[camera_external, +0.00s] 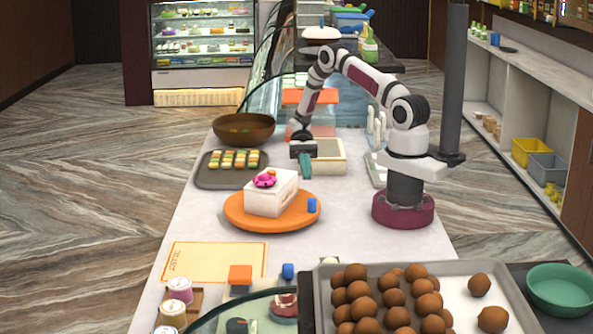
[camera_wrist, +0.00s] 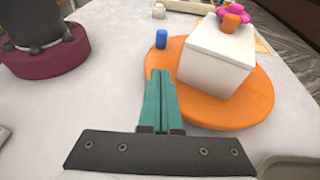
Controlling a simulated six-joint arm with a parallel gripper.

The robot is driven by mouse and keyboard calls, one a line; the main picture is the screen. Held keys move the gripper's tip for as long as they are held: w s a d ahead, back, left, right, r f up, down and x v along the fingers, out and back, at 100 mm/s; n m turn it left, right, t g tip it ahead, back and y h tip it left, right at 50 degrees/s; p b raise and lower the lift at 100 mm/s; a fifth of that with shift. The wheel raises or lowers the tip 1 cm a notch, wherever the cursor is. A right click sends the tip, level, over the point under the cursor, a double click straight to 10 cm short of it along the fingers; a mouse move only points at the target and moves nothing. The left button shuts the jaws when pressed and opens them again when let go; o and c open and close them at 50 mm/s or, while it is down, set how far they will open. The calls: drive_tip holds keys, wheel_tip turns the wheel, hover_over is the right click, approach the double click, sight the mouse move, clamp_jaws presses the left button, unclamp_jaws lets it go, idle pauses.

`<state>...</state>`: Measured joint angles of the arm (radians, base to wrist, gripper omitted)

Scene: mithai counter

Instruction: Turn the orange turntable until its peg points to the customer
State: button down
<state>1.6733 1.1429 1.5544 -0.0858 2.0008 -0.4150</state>
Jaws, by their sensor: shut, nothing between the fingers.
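The orange turntable (camera_external: 236,217) lies on the white counter, with a white box (camera_external: 262,199) on it. A pink ornament (camera_external: 265,180) tops the box. The blue peg (camera_external: 312,205) stands at the turntable's right edge. In the wrist view the turntable (camera_wrist: 235,112) is right of centre and the peg (camera_wrist: 161,39) is at its far left edge. My gripper (camera_external: 304,168), with teal fingers, is shut and empty. It is behind the turntable in the external view, apart from the peg. The fingertips (camera_wrist: 160,73) show left of the box in the wrist view. No customer is in view.
A tray of sweets (camera_external: 205,181) and a brown bowl (camera_external: 244,138) stand behind the turntable. A cream mat (camera_external: 215,262) lies in front, with jars (camera_external: 180,289) nearby. A metal tray of brown balls (camera_external: 455,298) is at front right. Counter right of the turntable is clear.

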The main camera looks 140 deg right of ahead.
approach(300, 216)
drive_tip(key=a, duration=0.1)
drive_tip(key=s+a, duration=0.1)
drive_tip(key=a, duration=0.1)
drive_tip(key=shift+s+a+f, duration=0.1)
drive_tip(key=shift+s+f, duration=0.25)
drive_tip(key=shift+s, duration=0.05)
drive_tip(key=shift+w+a, duration=0.4)
drive_tip(key=shift+a, duration=0.05)
drive_tip(key=shift+w, duration=0.1)
